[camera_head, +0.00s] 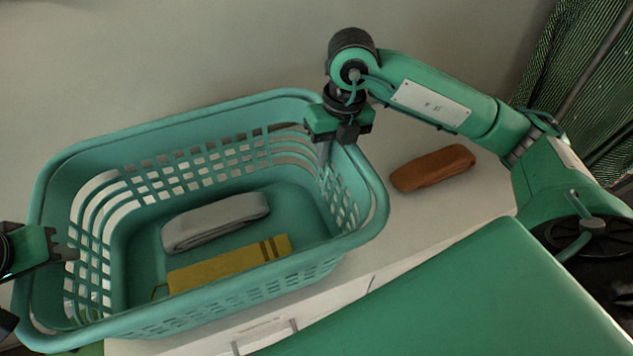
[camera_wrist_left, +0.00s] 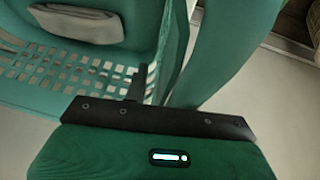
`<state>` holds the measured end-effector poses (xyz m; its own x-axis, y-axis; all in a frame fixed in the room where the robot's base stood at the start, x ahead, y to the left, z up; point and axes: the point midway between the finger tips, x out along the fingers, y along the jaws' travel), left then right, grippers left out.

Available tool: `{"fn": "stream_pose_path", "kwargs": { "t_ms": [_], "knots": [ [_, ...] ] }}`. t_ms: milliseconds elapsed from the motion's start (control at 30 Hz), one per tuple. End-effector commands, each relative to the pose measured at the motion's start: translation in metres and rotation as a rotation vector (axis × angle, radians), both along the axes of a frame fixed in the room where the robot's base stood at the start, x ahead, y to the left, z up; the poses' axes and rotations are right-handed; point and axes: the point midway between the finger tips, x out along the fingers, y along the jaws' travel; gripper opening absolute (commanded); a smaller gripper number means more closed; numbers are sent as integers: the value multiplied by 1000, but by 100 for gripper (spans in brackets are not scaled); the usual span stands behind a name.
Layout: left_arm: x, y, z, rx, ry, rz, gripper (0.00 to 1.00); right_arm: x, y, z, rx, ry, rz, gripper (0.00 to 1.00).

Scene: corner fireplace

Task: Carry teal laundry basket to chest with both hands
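The teal laundry basket (camera_head: 95,150) sits over the pale top of the chest (camera_head: 470,200), its front side hanging past the front edge. I cannot tell if its base is resting there. A grey folded cloth (camera_head: 214,222) and a yellow striped cloth (camera_head: 230,264) lie inside. My left gripper (camera_head: 68,252) is at the basket's left end; the left wrist view shows one finger (camera_wrist_left: 137,84) inside the wall, the other hidden by the rim. My right gripper (camera_head: 328,150) grips the right end from above, one finger down inside the wall.
A brown oblong object (camera_head: 432,168) lies on the chest top just right of the basket. A drawer handle (camera_head: 265,337) shows on the chest front. A plain wall stands behind, and a dark green woven curtain (camera_head: 585,80) hangs at the upper right.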

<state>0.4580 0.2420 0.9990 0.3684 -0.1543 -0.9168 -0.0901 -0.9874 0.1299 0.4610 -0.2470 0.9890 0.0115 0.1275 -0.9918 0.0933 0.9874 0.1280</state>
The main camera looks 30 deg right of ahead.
Motion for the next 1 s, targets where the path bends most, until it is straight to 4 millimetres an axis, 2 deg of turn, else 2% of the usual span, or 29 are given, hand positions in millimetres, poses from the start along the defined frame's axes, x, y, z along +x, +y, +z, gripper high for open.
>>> {"fn": "stream_pose_path", "kwargs": {
  "t_ms": [600,800,1000],
  "knots": [
    [-33,15,83,5,-6,3,26,0,1,0,1,0,1,26],
    [-39,17,98,4,-3,1,26,0,1,0,1,0,1,26],
    [-42,18,103,4,-1,2,26,0,0,4,2,-1,1,26]
  ]
}}
